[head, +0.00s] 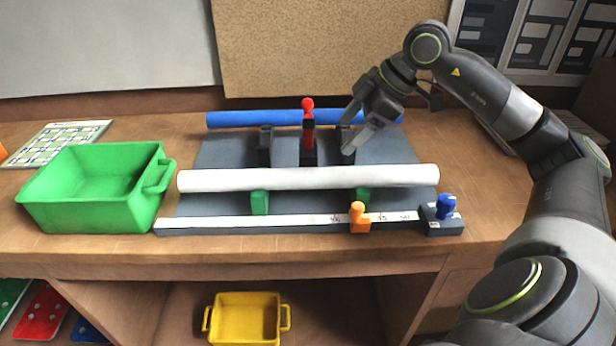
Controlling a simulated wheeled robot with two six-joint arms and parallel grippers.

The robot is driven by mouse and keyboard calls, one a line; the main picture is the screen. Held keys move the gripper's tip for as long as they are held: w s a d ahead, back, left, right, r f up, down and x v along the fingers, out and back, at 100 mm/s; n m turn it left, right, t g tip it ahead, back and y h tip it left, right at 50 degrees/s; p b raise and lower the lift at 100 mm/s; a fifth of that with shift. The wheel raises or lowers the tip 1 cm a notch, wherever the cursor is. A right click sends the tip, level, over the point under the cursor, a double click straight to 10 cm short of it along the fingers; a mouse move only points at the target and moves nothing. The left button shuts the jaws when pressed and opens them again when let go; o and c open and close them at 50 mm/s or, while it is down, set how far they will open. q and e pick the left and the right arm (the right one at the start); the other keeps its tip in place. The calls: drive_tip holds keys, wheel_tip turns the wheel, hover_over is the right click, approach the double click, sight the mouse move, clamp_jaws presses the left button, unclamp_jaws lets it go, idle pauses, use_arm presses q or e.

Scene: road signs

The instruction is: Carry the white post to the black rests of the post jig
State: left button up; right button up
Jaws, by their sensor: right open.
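The white post (308,178) lies level across the front of the grey post jig (215,150), above two green rests (260,203). The black rests stand behind it: the left black rest (265,147) is clear to see, and the right black rest (345,136) is partly hidden by my right gripper (352,132). That gripper is open and empty, with its fingers beside the right black rest, behind and above the white post. I cannot tell if it touches the rest. My left gripper is not in view.
A red clamp (308,130) stands between the black rests. A blue post (250,118) lies at the back. A ruler (280,221) with an orange slider (358,218) and blue knob (446,206) runs along the front. A green bin (90,215) stands left.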

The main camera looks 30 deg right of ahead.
sight(312, 171)
drive_tip(key=p+x, duration=0.2)
drive_tip(key=x, duration=0.7)
drive_tip(key=shift+w+a+f, duration=0.1)
drive_tip(key=shift+a+f, duration=0.1)
drive_tip(key=shift+w+a+f+p, duration=0.15)
drive_tip(key=shift+a+f+p, duration=0.25)
drive_tip(key=shift+f+p, duration=0.2)
drive_tip(key=p+x, duration=0.1)
drive_tip(key=x, duration=0.2)
drive_tip(key=shift+a+f, duration=0.2)
drive_tip(key=shift+f, duration=0.2)
drive_tip(key=shift+c, duration=0.3)
drive_tip(key=c, duration=1.4)
drive_tip(key=shift+w, duration=0.1)
clamp_jaws()
drive_tip(key=shift+r, duration=0.2)
